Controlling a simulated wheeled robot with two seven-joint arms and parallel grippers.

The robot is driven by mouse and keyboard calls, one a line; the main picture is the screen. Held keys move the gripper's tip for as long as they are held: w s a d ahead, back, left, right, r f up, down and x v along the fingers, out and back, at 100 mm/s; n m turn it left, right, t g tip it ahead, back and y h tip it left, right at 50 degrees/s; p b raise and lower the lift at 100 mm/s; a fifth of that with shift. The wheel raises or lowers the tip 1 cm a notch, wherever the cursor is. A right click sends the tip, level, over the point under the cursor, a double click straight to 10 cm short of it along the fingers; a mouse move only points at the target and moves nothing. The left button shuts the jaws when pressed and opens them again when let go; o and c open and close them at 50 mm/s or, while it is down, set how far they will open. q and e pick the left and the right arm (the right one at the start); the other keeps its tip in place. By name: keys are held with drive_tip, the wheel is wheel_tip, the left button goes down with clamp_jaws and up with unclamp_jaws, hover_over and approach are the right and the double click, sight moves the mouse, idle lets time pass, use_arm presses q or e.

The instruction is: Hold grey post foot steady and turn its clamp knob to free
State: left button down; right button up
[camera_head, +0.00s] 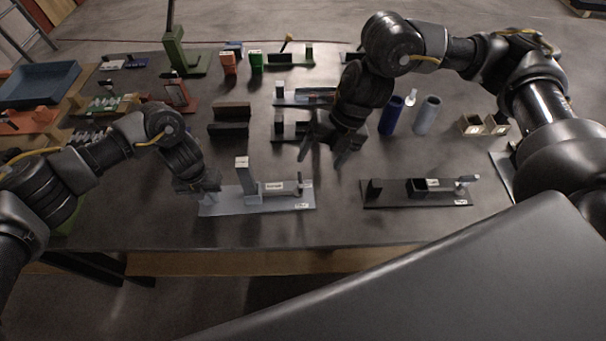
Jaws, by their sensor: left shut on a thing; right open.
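The grey post foot (225,207) is a light grey flat base near the front of the table, with an upright post (245,175) and a labelled low block (277,188) on it. A small upright part, perhaps the clamp knob (300,181), stands near its right end; it is too small to be sure. My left gripper (208,188) is shut on the foot's left end; its fingertips are partly hidden. My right gripper (325,155) is open and empty, above the table, behind and to the right of the post foot.
A dark base with blocks (385,199) lies to the right. Dark blocks (230,120), blue and grey cylinders (391,116) and small bins (472,125) stand farther back. A blue tray (40,84) is at far left. The front strip of table is clear.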

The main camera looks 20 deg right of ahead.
sight(301, 179)
drive_tip(key=m, duration=0.6)
drive_tip(key=r+m, duration=0.1)
drive_tip(key=m, duration=0.4)
drive_tip(key=w+m+t, duration=0.1)
drive_tip(key=m, duration=0.5)
drive_tip(key=shift+d+r+m, duration=0.25)
drive_tip(key=shift+d+m, duration=0.05)
drive_tip(key=shift+f, duration=0.1)
drive_tip(key=x, duration=1.1)
drive_tip(key=shift+a+f, duration=0.25)
drive_tip(key=shift+f, duration=0.1)
drive_tip(key=shift+c, duration=0.4)
drive_tip(key=c, duration=0.9)
drive_tip(key=shift+w, duration=0.1)
